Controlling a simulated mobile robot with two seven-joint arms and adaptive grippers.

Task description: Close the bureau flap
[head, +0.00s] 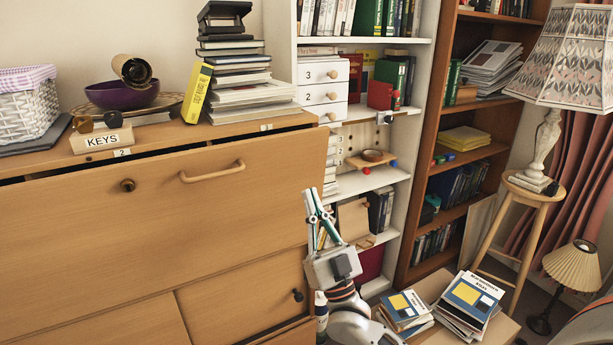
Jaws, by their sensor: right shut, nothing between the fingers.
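The bureau flap (150,220) is a broad light-wood panel, nearly upright across the bureau front in the head view. It carries a pale bar handle (212,172) and a dark round knob (127,185). A dark gap runs along its top edge below the bureau top (230,130), so the flap stands slightly ajar. My right gripper (316,194) points upward beside the flap's right edge, its fingers together and empty. I cannot tell whether it touches the flap. My left gripper is not in view.
On the bureau top stand a KEYS block (102,142), a purple bowl (122,95), a yellow book (196,93), a book stack (240,85) and a white basket (28,105). Shelves (395,215) stand behind my right gripper. A low table with books (470,300) is at lower right.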

